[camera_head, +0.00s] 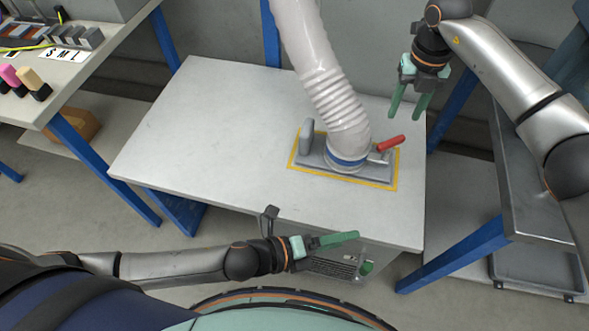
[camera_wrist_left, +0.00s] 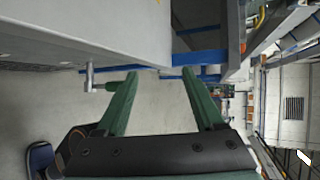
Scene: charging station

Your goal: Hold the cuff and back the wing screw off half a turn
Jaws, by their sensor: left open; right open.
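A pale ribbed hose (camera_head: 320,75) comes down to a cuff with a blue band (camera_head: 345,162) on a grey base plate (camera_head: 315,157) on the table. A red-handled lever (camera_head: 391,143) sticks out at the cuff's right. I cannot clearly make out a wing screw. My right gripper (camera_head: 409,107) is open and empty, above the table's back right, behind the red handle and apart from it. My left gripper (camera_head: 335,240) is low at the table's front edge, apart from the cuff. Its fingers (camera_wrist_left: 160,98) are spread and empty in the left wrist view.
A yellow outline (camera_head: 295,152) frames the base plate on the white table (camera_head: 190,130). The table's left half is clear. A green knob (camera_head: 367,268) and a grille (camera_head: 330,267) sit below its front edge. A left bench (camera_head: 60,80) holds small parts; a grey stand (camera_head: 530,190) is at right.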

